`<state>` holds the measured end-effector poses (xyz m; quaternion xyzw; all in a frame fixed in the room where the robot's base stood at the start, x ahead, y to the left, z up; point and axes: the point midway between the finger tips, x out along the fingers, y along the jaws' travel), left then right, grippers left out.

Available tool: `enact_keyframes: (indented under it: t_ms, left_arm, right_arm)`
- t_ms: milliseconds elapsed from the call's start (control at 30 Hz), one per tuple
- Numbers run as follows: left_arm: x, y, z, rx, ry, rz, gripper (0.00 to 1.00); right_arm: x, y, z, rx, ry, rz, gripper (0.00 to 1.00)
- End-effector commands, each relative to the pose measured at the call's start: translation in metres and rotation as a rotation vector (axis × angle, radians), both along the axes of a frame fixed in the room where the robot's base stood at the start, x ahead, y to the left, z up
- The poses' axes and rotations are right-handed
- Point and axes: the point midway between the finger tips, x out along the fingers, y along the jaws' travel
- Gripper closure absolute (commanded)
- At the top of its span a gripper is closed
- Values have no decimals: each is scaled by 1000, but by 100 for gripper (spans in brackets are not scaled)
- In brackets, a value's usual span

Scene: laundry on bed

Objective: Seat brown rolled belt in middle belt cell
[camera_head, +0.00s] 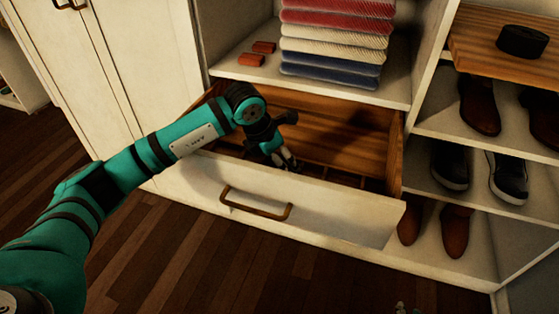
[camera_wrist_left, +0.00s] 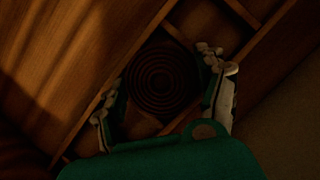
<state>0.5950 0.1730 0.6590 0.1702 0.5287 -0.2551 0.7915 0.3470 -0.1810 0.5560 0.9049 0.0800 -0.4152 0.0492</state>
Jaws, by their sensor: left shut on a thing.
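The brown rolled belt (camera_wrist_left: 160,78) shows as a dark coil between the two fingers of my left gripper (camera_wrist_left: 162,95) in the left wrist view. The gripper is shut on it, with one finger on each side. In the head view my left gripper (camera_head: 284,160) points down inside the open drawer (camera_head: 310,212), and the belt is hard to make out there. Wooden dividers (camera_wrist_left: 185,38) form cells around and below the coil. I cannot tell whether the belt touches the cell floor. Only small pale tips, likely my right gripper (camera_head: 405,308), show at the bottom edge.
A black round coil (camera_head: 522,40) lies on a wooden board (camera_head: 490,58) at the upper right. Folded towels (camera_head: 335,42) and two small red-brown items (camera_head: 257,53) sit on the shelf above the drawer. Shoes (camera_head: 480,105) fill the right shelves. The drawer front stands between my body and the cells.

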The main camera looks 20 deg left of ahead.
Motion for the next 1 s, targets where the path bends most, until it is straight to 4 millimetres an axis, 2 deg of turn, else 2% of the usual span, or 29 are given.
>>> enact_keyframes:
  t_ms: [267, 300, 467, 800, 867, 1000]
  left_arm:
    - [0, 0, -1, 0, 0, 0, 70]
    - [0, 0, -1, 0, 1, 0, 25]
    - [0, 0, -1, 0, 1, 0, 4]
    - [0, 0, 1, 0, 1, 0, 4]
    - [-1, 1, 7, 0, 0, -1, 4]
    - [-9, 7, 31, 0, -3, 1, 4]
  right_arm:
    - [2, 1, 1, 3, -12, 1, 79]
    - [3, 1, 2, 4, -17, 1, 79]
    - [3, 1, 2, 4, -15, 1, 79]
    - [1, 1, 2, 2, -7, 1, 79]
    - [-3, -1, 0, -4, 19, -1, 79]
    - [-26, -9, -10, -30, 138, -12, 79]
